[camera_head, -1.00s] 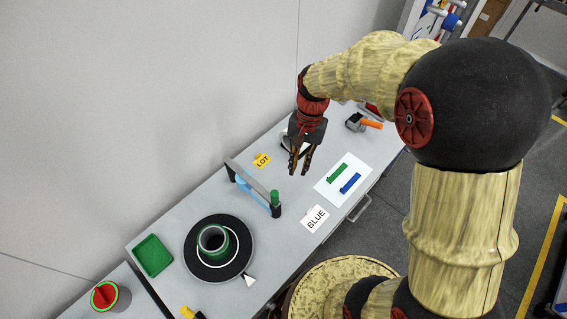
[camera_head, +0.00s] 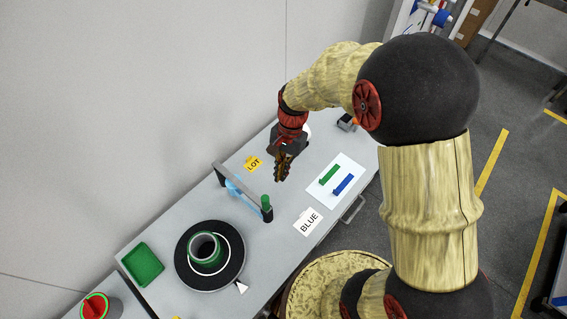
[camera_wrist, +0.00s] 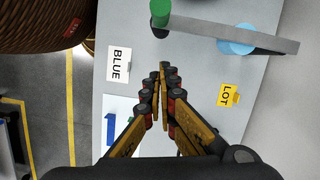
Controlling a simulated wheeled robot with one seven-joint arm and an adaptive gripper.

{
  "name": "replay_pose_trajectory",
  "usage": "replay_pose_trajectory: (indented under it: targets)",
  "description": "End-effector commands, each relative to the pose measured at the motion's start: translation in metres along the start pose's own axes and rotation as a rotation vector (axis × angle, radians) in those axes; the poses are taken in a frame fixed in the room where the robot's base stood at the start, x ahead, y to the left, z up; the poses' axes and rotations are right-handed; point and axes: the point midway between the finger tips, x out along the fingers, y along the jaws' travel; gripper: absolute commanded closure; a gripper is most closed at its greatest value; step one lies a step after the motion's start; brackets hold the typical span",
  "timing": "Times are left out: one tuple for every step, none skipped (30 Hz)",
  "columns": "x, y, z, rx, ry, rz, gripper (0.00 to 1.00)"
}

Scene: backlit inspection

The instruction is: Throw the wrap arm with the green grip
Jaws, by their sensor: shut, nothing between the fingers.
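The wrap arm (camera_head: 240,186) is a grey bar over the table, with a dark post at its far end and a green grip (camera_head: 266,202) standing at its near end. A light blue part (camera_head: 233,187) sits under the bar. In the wrist view the grey bar (camera_wrist: 235,33) crosses the top, with the green grip (camera_wrist: 160,12) at its left end and the light blue disc (camera_wrist: 238,40) beside it. My gripper (camera_head: 281,178) is shut and empty, to the right of the green grip and apart from it. It also shows in the wrist view (camera_wrist: 164,66), below the bar.
A black turntable (camera_head: 184,275) carries a green-and-white roll (camera_head: 208,250). A green tray (camera_head: 142,264) lies left. A white sheet with green and blue strips (camera_head: 341,170), a BLUE card (camera_head: 308,222) and a yellow LOT tag (camera_head: 253,164) lie near my gripper. A wall stands behind.

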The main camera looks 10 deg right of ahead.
Motion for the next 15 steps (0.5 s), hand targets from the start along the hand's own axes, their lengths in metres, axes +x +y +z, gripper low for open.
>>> replay_pose_trajectory:
  targets:
    - [0.012,0.0,0.0,-0.001,-0.002,0.002,1.0]
    - [0.018,0.0,0.0,-0.001,-0.002,0.003,1.0]
    - [0.025,0.001,0.001,-0.001,-0.002,0.003,1.0]
    - [0.026,0.0,0.003,-0.003,0.001,0.001,1.0]
    - [0.025,-0.001,0.009,-0.005,0.002,-0.001,1.0]
    - [0.027,-0.001,0.015,-0.004,0.002,0.0,1.0]
    - [0.028,-0.001,0.019,-0.004,0.001,0.0,1.0]
    - [0.028,0.0,0.023,-0.003,0.001,0.0,1.0]
    - [0.029,0.0,0.027,-0.003,0.001,0.0,1.0]
    - [0.03,0.0,0.03,-0.003,0.001,0.0,1.0]
    - [0.031,0.0,0.032,-0.003,0.001,0.0,1.0]
    - [0.031,-0.001,0.035,-0.002,0.001,0.0,1.0]
    - [0.032,-0.001,0.036,-0.002,0.001,0.0,1.0]
    - [0.032,-0.001,0.037,-0.001,0.001,0.0,1.0]
    - [0.032,0.0,0.038,-0.001,0.001,-0.001,1.0]
